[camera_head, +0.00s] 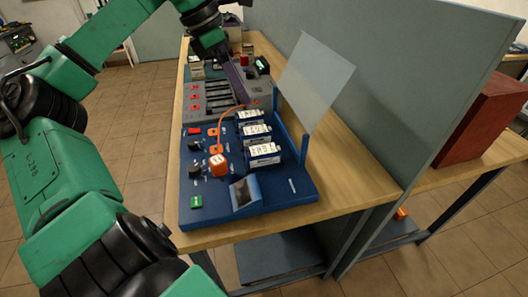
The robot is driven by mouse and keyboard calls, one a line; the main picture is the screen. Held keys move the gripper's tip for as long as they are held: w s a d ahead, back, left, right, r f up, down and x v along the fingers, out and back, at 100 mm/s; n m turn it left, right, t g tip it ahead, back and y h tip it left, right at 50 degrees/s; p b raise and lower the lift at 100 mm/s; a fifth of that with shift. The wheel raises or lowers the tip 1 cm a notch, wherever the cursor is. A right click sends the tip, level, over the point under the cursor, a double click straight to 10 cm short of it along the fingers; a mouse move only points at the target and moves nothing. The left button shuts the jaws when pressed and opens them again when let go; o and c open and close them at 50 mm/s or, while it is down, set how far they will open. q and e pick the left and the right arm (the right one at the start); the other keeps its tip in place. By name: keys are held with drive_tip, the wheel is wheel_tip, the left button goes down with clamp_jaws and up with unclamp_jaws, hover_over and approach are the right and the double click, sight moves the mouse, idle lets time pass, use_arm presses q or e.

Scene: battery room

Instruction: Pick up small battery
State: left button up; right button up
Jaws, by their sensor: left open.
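Three small white-labelled, dark-sided batteries sit in a row on the blue test board (285,195): a far one (250,113), a middle one (256,130) and a near one (263,150). I cannot tell which of them, if any, is the small battery. My left arm reaches in from the left and over the far part of the bench. My left gripper (234,76) is open, pointing down beyond the batteries, over the grey slotted tray (212,110). Its fingertips are small and hard to make out. My right gripper is not in view.
The board carries an orange plug (218,165) with an orange cable, knobs, and a small screen (244,192). A clear upright panel (313,80) stands at its right, before a grey partition (400,90). Small items lie at the far end of the wooden bench (355,190).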

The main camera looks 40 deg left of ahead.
use_arm(q)
drive_tip(key=b, duration=0.6)
approach(262, 149)
drive_tip(key=p+x, duration=0.2)
drive_tip(key=x, duration=0.8)
drive_tip(key=shift+f+p, duration=0.25)
drive_tip(key=shift+p, duration=0.15)
drive_tip(key=shift+w+d+f, duration=0.15)
drive_tip(key=shift+f, duration=0.15)
drive_tip(key=shift+r, duration=0.1)
clamp_jaws()
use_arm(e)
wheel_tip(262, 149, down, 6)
